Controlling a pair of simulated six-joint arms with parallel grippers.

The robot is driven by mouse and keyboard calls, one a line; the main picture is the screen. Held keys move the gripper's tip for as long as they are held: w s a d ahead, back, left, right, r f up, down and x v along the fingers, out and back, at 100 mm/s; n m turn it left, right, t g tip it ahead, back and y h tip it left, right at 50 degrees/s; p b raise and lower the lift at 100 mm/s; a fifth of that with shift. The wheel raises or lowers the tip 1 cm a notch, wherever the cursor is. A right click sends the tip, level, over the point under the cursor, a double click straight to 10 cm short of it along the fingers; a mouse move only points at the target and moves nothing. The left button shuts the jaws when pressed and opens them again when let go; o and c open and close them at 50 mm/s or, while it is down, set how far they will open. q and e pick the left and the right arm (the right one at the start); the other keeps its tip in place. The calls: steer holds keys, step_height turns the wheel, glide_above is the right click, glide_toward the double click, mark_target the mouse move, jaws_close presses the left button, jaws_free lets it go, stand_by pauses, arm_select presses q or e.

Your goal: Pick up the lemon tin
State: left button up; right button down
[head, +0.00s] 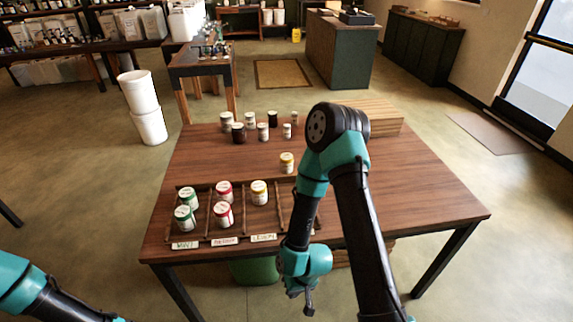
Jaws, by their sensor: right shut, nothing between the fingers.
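A tin with a yellow lid (287,162) stands upright on the table, just behind the wooden tray (212,241). Another yellow-lidded tin (259,192) stands in the tray compartment whose front label seems to read lemon (263,238). My right gripper (308,303) hangs low in front of the table's near edge, shut and empty, well apart from both tins. My right arm hides the tray's right end. Only a part of my left arm shows at the bottom left; its gripper is out of view.
Two green-lidded tins (188,197) and two red-lidded tins (223,215) fill the tray's left compartments. Several dark and white jars (263,132) stand at the table's back. A wooden box (385,118) is at the back right. The table's right side (430,195) is clear.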

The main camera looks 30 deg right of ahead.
arm_select(q)
steer(key=o, duration=1.2)
